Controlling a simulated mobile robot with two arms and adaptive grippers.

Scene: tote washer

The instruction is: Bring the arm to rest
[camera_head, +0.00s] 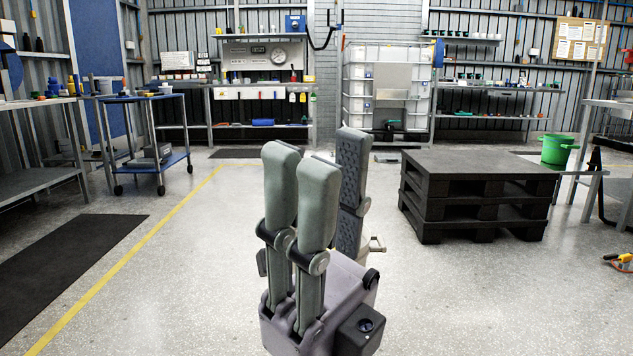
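My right gripper (327,160) stands upright in the lower middle of the head view, close to the camera. Its two grey-green fingers are on the near left side, and one finger with a dark ribbed pad is on the far right side. The fingers are apart, and I see nothing held between them. The palm is a mauve-grey block below. My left gripper is not in view.
A black pallet stack (480,180) stands on the floor at right, with a green bucket (556,149) beyond its right end. A blue cart (150,160) and a grey bench (40,182) stand at left. A dark mat (70,262) lies left of the yellow line.

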